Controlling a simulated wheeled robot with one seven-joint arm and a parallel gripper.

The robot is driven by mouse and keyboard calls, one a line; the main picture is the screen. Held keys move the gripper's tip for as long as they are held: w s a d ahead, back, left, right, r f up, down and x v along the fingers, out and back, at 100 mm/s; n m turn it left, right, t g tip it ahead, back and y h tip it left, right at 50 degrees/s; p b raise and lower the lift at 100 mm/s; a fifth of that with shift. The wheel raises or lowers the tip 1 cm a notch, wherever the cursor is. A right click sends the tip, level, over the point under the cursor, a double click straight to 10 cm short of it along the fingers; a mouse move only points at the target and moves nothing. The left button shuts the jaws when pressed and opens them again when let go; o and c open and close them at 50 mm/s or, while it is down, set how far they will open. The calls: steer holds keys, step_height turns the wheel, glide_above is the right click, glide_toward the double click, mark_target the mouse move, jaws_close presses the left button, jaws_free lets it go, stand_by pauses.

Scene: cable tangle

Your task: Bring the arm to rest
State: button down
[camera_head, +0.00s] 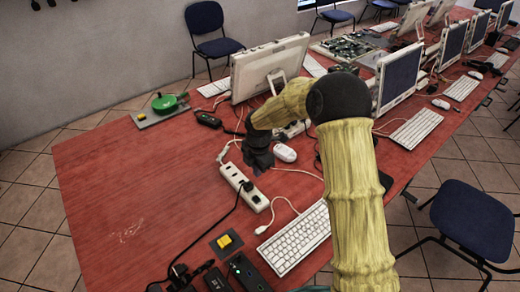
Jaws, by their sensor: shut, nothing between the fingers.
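My arm, wrapped in a yellow cover with a dark elbow joint, rises from the lower right and bends over the table to the left. My gripper (259,165) is the dark part at its end, pointing down. It is shut and holds nothing. It is above the red table (120,190), near the upper end of a white power strip (243,187) and left of a white mouse (285,153). I cannot tell whether the fingertips touch anything. The arm hides part of the table behind it.
Cables run around the strip and the white keyboard (296,238). A monitor (268,68) stands behind the gripper. Black adapters (247,272) and a yellow switch (225,241) lie in front. A green round object (165,103) sits far left. The left tabletop is clear.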

steer(key=shift+s, duration=0.1)
steer(key=s+d+r+m+t, duration=0.1)
steer(key=s+d+r+m, duration=0.4)
steer(key=s+d+m, duration=0.5)
steer(key=s+d+r+m+t, duration=0.1)
steer(key=s+d+r+m, duration=0.4)
steer(key=s+d+m, duration=0.5)
steer(key=s+m, duration=0.1)
steer(key=m, duration=0.5)
steer(key=shift+s+d+r, duration=0.2)
steer(key=shift+s+r, duration=0.05)
steer(key=shift+r, duration=0.1)
